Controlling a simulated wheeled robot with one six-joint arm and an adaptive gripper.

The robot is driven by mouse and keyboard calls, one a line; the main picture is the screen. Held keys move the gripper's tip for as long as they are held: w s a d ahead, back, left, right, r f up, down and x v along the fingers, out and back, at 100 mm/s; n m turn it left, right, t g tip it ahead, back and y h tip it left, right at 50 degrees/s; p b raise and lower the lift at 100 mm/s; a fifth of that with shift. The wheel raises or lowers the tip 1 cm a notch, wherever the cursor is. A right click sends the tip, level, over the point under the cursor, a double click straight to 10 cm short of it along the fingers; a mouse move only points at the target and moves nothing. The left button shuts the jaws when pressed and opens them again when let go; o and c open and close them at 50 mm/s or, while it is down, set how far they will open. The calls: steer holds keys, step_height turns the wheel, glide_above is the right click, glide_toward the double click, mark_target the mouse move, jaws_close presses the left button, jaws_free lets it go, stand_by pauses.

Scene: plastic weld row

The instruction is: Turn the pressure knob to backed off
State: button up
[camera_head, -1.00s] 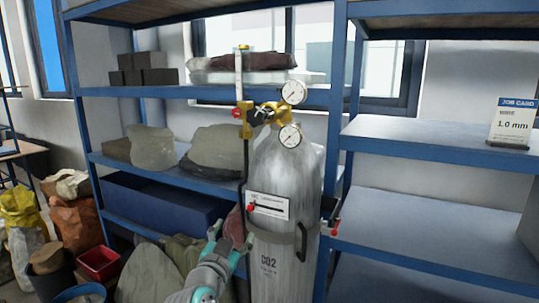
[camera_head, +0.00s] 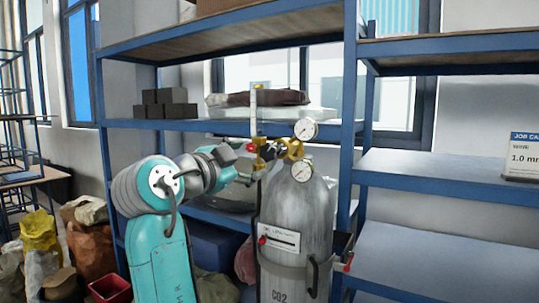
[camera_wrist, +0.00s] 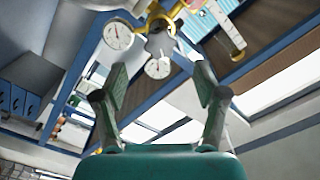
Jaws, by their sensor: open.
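A brass regulator (camera_head: 290,149) sits on top of the grey CO2 cylinder (camera_head: 297,205), with two white dial gauges (camera_head: 305,129) beside it. A red round knob (camera_head: 251,147) shows at its left side. In the wrist view a grey, lobed knob-like part (camera_wrist: 160,44) lies between the gauges, below yellow fittings (camera_wrist: 163,12); I cannot tell for sure that it is the pressure knob. My gripper (camera_wrist: 160,82) is open and empty, its fingers pointing at the regulator, apart from the grey part. In the head view my arm partly hides the gripper at the regulator's left.
A clear upright flow tube (camera_head: 254,115) stands on the regulator's left. Blue shelving (camera_head: 200,125) is behind the cylinder, with dark blocks (camera_head: 166,103). A job card (camera_head: 523,156) stands on the right shelf. Sacks and a red bin (camera_head: 110,288) are on the floor at left.

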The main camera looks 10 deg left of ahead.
mark_target(266, 154)
steer(key=x, duration=0.9)
steer(key=shift+f, duration=0.1)
steer(key=c, duration=1.1)
steer(key=shift+c, duration=0.2)
